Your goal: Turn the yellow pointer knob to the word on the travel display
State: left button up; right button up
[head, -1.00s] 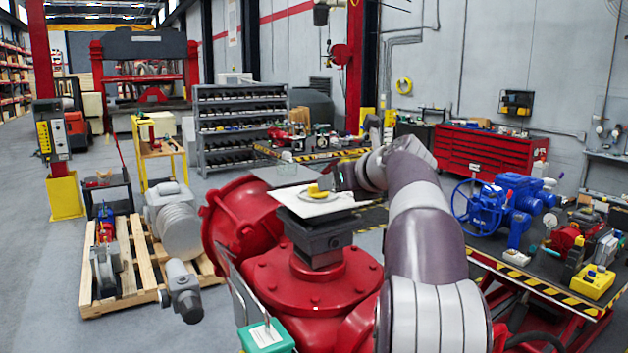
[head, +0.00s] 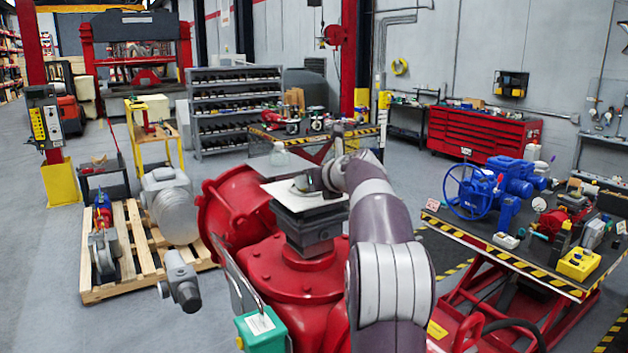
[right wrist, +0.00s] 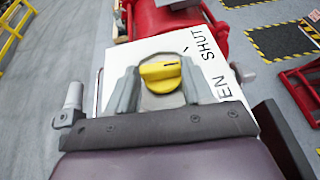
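The yellow pointer knob (right wrist: 160,72) sits on a round grey base on a white plate (right wrist: 205,42), between the two fingers of my right gripper (right wrist: 160,80). The fingers stand close to its left and right sides; whether they touch it I cannot tell. SHUT and the letters EN are printed on the plate to the right; the rest is hidden. In the head view the right gripper (head: 312,181) is over the plate (head: 290,197) and hides the knob. The plate tops a dark box (head: 308,232) on the red actuator (head: 290,270). No travel display is readable. My left gripper is not in view.
A teal box (head: 262,328) and a grey cylindrical part (head: 180,280) stick out near the actuator's left side. A wooden pallet (head: 140,250) with equipment lies at left. A lift table (head: 520,255) with a blue valve (head: 500,187) stands at right.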

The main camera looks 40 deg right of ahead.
jog(key=shift+d+f+n+y, duration=0.1)
jog(key=shift+d+n+y, duration=0.1)
jog(key=shift+n+y, duration=0.35)
jog(key=shift+d+n+y, duration=0.15)
jog(key=shift+n+y, duration=0.7)
jog(key=shift+y, duration=0.3)
